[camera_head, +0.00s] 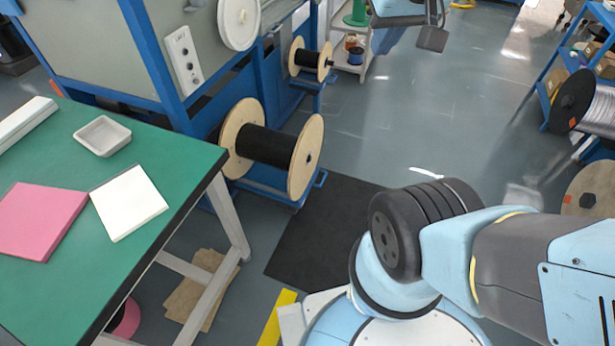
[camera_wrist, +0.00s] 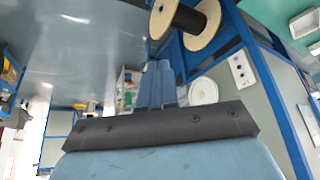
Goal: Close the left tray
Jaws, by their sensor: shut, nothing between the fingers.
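No tray that opens and closes can be made out for certain, so I cannot tell where the left tray is. A small pale open tray (camera_head: 103,136) lies on the green table at the left of the head view; it also shows at the upper right of the wrist view (camera_wrist: 305,22). In the wrist view my gripper (camera_wrist: 156,68) points away from the camera with its fingers together and empty. It is apart from the machine and the table. At the top of the head view a light blue and dark part of my arm shows, cut off by the edge.
A blue-framed machine (camera_head: 157,50) with a control panel (camera_head: 183,60) stands beyond the green table (camera_head: 185,160). A large black-wound spool (camera_head: 265,147) and a smaller one (camera_head: 312,61) sit beside it. A pink pad and white pad lie on the table. Open floor (camera_head: 440,130) lies right of the spools.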

